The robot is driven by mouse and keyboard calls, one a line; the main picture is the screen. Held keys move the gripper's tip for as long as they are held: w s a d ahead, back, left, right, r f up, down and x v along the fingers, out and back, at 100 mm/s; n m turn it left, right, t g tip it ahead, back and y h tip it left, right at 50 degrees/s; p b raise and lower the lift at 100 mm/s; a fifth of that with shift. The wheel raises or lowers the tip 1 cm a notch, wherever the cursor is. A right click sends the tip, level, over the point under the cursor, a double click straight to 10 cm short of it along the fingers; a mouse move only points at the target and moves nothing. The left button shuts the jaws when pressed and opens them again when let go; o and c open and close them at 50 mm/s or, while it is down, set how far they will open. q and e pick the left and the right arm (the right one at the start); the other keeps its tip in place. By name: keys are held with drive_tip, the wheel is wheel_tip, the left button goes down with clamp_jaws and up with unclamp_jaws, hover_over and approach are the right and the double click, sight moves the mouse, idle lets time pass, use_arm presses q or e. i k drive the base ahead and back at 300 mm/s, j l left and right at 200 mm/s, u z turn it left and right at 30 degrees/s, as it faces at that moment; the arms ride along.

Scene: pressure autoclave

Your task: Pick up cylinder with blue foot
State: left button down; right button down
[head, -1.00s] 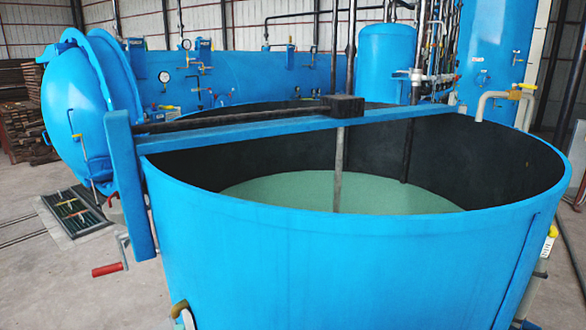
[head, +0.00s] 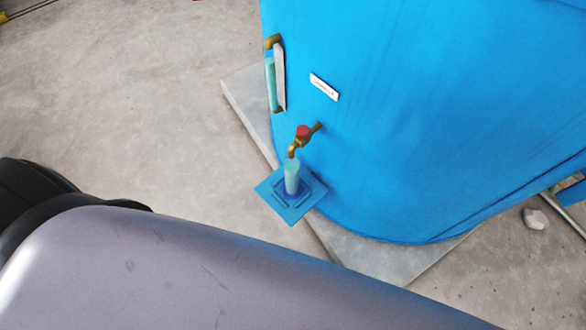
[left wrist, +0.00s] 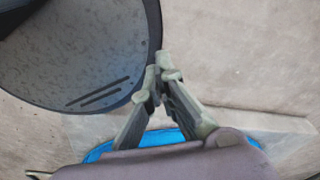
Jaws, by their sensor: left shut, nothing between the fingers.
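The cylinder (head: 292,176) is clear and pale green with a blue foot. In the head view it stands upright on a small blue square platform (head: 277,206) at the tank's side, below a brass tap with a red handle (head: 302,133). I cannot pick out the cylinder in the left wrist view. My left gripper (left wrist: 159,73) is shut and empty in the left wrist view, above the floor. It does not show in the head view. My right gripper is in neither view.
The large blue tank (head: 430,110) stands on a concrete plinth (head: 247,105). A sight tube (head: 271,85) and a white label (head: 324,87) are on its wall. A grey stone (head: 535,218) lies at right. The floor left of the tank is clear.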

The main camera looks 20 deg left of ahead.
sight(292, 188)
drive_tip(key=k+j+u, duration=0.1)
drive_tip(key=j, duration=0.45)
drive_tip(key=k+j+u, duration=0.1)
drive_tip(key=j, duration=0.4)
drive_tip(key=k+j+u, duration=0.1)
drive_tip(key=j, duration=0.45)
drive_tip(key=k+j+u, duration=0.1)
drive_tip(key=j, duration=0.45)
